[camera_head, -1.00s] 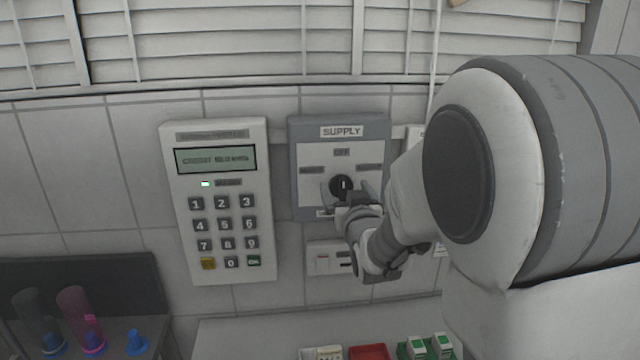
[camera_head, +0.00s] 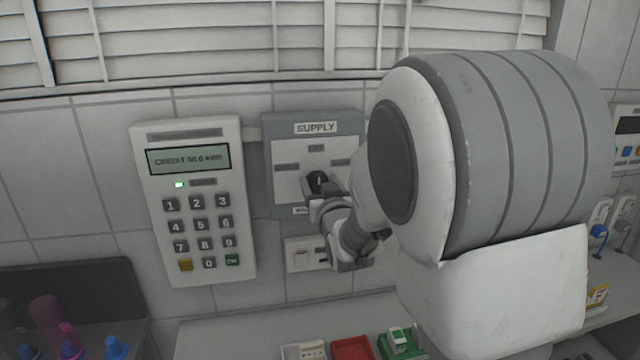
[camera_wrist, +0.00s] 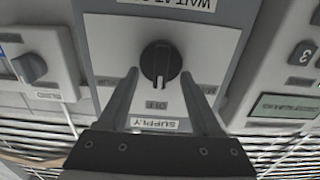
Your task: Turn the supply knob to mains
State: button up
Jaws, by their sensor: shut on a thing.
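The supply knob (camera_head: 319,180) is a round black knob with a raised grip and a white mark, on the grey-framed SUPPLY panel (camera_head: 356,124). In the wrist view, upside down, the knob (camera_wrist: 160,63) shows its white mark toward the OFF label. Other labels sit left and right of it; their words are too blurred to read surely. My gripper (camera_head: 318,190) is at the knob, shut on it, one finger on each side. In the wrist view my gripper (camera_wrist: 159,76) reaches in from below; the exact contact is hard to see.
A keypad meter (camera_head: 193,200) with a lit credit display is left of the panel. A small white switch plate (camera_head: 303,259) is below it. A red tray (camera_head: 352,348) and other items lie on the counter. My arm hides the wall right of the panel.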

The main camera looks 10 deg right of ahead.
jog(key=shift+f+n+b, duration=0.15)
jog(key=shift+n+b, duration=0.25)
jog(key=shift+b, duration=0.25)
jog(key=n+b, duration=0.1)
jog(key=b, duration=0.1)
jog(key=shift+a+f+n+b, duration=0.15)
jog(key=shift+n+b, duration=0.25)
jog(key=n+b, duration=0.2)
jog(key=b, duration=0.1)
jog(key=shift+a+n, duration=0.15)
jog(key=shift+n, duration=0.25)
jog(key=n+b, duration=0.3)
jog(key=shift+a, duration=0.15)
jog(key=shift+a+f+n+b, duration=0.1)
jog(key=shift+n+b, duration=0.8)
jog(key=shift+n, duration=0.8)
jog(key=o, duration=1.3)
jog(key=shift+o, duration=0.2)
jog(key=shift+s, duration=0.1)
